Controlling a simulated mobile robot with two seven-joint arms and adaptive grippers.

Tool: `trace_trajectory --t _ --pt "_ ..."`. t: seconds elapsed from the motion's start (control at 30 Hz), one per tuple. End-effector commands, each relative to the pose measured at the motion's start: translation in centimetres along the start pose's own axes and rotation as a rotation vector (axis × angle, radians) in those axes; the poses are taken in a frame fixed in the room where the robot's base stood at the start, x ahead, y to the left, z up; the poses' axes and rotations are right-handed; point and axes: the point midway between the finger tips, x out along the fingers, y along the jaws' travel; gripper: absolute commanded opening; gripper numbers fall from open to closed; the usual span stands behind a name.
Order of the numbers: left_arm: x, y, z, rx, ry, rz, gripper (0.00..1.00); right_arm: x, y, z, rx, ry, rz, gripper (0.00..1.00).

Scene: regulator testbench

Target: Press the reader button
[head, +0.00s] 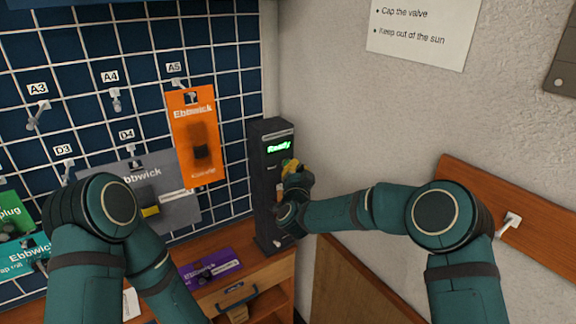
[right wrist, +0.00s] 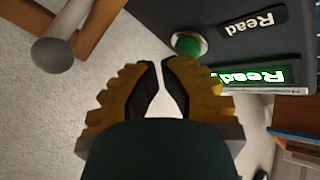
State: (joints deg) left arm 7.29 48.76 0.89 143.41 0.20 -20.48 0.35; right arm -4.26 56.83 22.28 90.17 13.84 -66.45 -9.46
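The reader is a tall dark post (head: 268,190) against the wall corner. Its lit green screen (head: 278,146) says "Ready" and also shows in the right wrist view (right wrist: 255,76). In the right wrist view the round green reader button (right wrist: 189,44) sits beside a "Read" label (right wrist: 252,21). My right gripper (head: 289,163) is at the reader's front, just below the screen, and hides the button in the head view. In the right wrist view its yellow fingertips (right wrist: 160,62) are together, empty, and just short of the button in the picture; contact cannot be told. My left gripper is out of view.
A blue grid board with hooks carries an orange "Ebbwick" pack (head: 194,115), a grey pack (head: 180,208) and green packs at left. A purple pack (head: 210,267) lies on the wooden counter (head: 270,264). A wooden rail (head: 540,225) with a peg runs along the right wall.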

Motion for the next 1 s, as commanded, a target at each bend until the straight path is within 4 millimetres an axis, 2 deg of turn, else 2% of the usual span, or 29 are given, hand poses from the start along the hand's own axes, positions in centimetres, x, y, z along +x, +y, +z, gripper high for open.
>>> trace_trajectory --t 1.0 --pt "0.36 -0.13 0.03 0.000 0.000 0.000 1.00 0.58 -0.30 0.32 0.000 0.000 0.000 0.00"
